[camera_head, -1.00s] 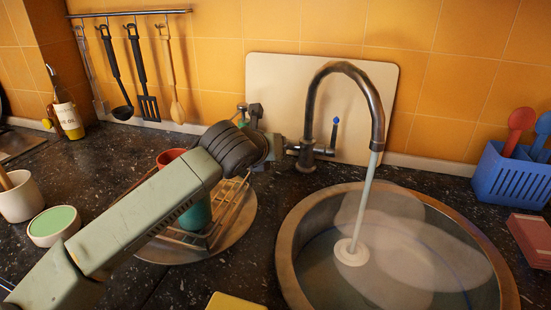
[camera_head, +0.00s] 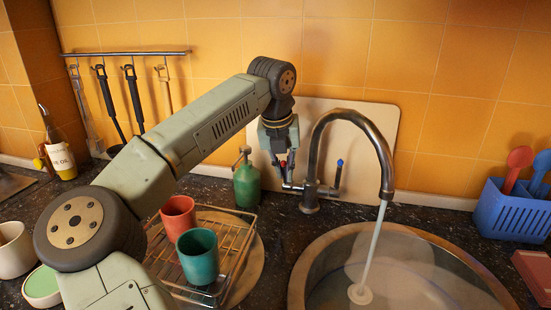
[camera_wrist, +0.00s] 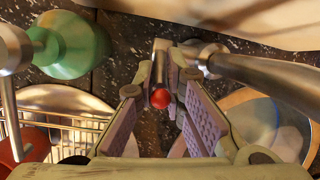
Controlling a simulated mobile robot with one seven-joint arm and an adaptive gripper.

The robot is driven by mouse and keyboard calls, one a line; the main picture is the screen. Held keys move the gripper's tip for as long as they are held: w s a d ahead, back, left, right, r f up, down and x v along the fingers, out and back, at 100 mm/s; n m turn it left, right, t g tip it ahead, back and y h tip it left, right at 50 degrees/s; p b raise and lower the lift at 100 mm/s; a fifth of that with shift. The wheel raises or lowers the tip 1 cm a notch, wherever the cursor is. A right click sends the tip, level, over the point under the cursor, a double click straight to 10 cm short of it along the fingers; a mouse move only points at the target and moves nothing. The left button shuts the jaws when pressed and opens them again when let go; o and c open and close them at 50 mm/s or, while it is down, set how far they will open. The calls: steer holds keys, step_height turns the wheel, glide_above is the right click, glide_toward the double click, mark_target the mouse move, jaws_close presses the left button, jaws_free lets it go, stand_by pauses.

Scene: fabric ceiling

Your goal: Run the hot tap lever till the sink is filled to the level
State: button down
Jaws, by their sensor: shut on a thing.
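The metal tap (camera_head: 335,122) arches over the round sink (camera_head: 310,262), and a stream of water (camera_head: 374,245) runs from its spout into the water (camera_head: 415,275). My gripper (camera_head: 281,172) points down at the tap's left side. It is shut on the hot tap lever, whose red tip (camera_wrist: 160,97) shows between the fingers in the wrist view. The blue-tipped lever (camera_head: 338,172) stands upright on the tap's right side, free of the gripper. The gripper hides part of the hot lever in the head view.
A green bottle (camera_head: 247,183) stands just left of the gripper. A wire rack (camera_head: 240,262) with a red cup (camera_head: 178,216) and a teal cup (camera_head: 198,254) is in front. A board (camera_head: 385,118) leans behind the tap; a blue basket (camera_head: 508,212) stands right.

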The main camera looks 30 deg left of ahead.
steer(key=shift+w+r+g+h+p, duration=0.25)
steer(key=shift+w+g+p, duration=0.35)
steer(key=shift+g+p, duration=0.35)
steer(key=shift+a+f, duration=0.1)
steer(key=shift+f, duration=0.05)
steer(key=c, duration=1.7)
jaws_free()
steer(key=shift+o, duration=0.2)
step_height(320, 180, up, 12)
steer(key=s, duration=0.1)
steer(key=shift+a, duration=0.15)
steer(key=shift+s, duration=0.1)
steer(key=shift+c, duration=0.3)
